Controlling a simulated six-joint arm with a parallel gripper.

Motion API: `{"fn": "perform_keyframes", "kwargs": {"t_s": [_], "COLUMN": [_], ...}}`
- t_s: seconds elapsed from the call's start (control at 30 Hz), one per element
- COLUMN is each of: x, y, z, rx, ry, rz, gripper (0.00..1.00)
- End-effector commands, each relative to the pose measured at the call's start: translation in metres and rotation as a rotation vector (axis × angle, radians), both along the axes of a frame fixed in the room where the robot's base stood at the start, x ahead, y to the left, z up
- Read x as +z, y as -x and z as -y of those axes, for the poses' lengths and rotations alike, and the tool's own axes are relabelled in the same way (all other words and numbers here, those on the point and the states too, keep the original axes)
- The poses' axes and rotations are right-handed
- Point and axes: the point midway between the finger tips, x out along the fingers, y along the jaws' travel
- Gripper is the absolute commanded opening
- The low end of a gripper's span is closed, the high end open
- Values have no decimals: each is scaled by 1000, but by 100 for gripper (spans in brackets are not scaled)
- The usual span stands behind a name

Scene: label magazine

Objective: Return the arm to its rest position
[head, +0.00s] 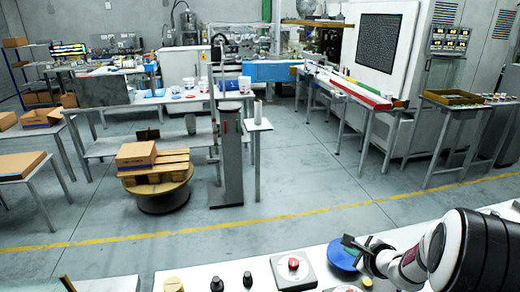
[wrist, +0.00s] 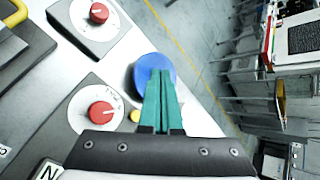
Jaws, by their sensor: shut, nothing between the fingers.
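My gripper (head: 348,241) is at the lower right of the head view, with my arm reaching in from the right edge. In the wrist view my gripper (wrist: 161,76) shows two green fingers pressed together with nothing between them. A blue round disc (head: 340,260) lies on the white bench top just below the fingertips in the head view. In the wrist view the blue disc (wrist: 146,68) is partly hidden behind the fingers. I cannot tell whether the fingertips touch it.
A box with a red knob (head: 293,262) stands left of the disc; another red knob (wrist: 102,113) is near my fingers in the wrist view. Black knobs (head: 217,284) are farther left. The white bench top (head: 330,234) ends at open floor (head: 300,180).

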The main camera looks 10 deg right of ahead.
Motion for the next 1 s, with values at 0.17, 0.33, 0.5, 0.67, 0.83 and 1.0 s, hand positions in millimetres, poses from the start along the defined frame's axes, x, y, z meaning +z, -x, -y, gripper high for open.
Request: {"fn": "perform_keyframes", "kwargs": {"t_s": [0.17, 0.33, 0.5, 0.67, 0.83, 1.0], "x": [76, 93, 77, 71, 71, 71], "y": [16, 142, 265, 299, 300, 299], "z": [-175, -297, -296, -273, -271, -271], "rx": [639, 1283, 1689, 1778, 1781, 1781], "ry": [120, 276, 512, 629, 636, 636], "rz": [48, -94, -380, -516, -527, -525], "gripper": [0, 0, 0, 0, 0, 0]}}
